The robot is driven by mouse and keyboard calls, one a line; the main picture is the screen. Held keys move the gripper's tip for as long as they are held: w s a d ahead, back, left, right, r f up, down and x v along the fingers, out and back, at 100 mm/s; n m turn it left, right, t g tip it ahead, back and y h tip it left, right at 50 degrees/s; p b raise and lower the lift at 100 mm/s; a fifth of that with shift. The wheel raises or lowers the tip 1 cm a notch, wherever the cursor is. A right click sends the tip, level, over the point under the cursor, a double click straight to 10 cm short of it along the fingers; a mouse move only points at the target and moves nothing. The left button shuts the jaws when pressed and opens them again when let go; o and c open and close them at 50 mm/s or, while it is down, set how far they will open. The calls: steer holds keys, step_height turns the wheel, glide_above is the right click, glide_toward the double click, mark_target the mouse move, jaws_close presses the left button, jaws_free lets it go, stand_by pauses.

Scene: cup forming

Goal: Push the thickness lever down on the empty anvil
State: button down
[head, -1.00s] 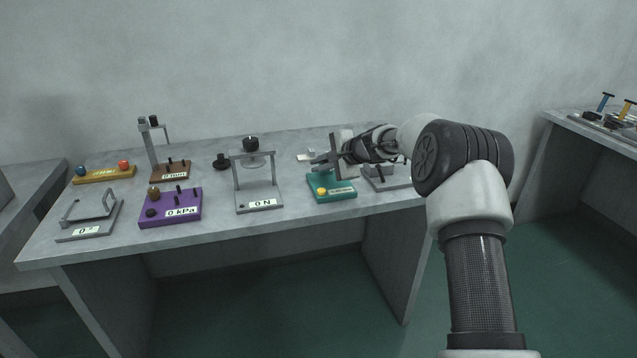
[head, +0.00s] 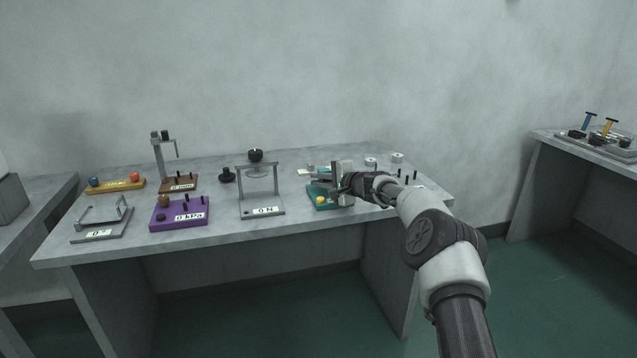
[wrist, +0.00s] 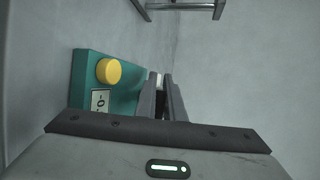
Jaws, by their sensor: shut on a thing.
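The gauge with a tall grey post and side arm (head: 158,158) stands on a brown base (head: 180,184) at the back left of the table; its label looks like 0 mm. I cannot make out anything under its arm. My gripper (head: 337,184) is far to the right of it, at the teal device (head: 317,203) with a yellow knob (head: 320,200). In the wrist view the fingers (wrist: 163,100) are close together beside the teal device (wrist: 88,75). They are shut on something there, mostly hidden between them.
A purple block marked 0 kPa (head: 165,221), a grey frame marked 0 N (head: 262,209) and a grey hinged device (head: 100,228) stand along the front. A yellow bar (head: 115,186) and black knob (head: 227,175) are behind. Small white cylinders (head: 397,157) lie back right.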

stand_by(0.3)
steer(key=c, duration=1.8)
jaws_free()
steer(key=shift+c, duration=0.2)
steer(key=shift+d, duration=0.1)
steer(key=shift+s+d+r, duration=0.1)
steer(key=shift+s+d, duration=0.1)
steer(key=v, duration=1.6)
steer(key=shift+s, duration=0.4)
steer(key=shift+d+r, duration=0.1)
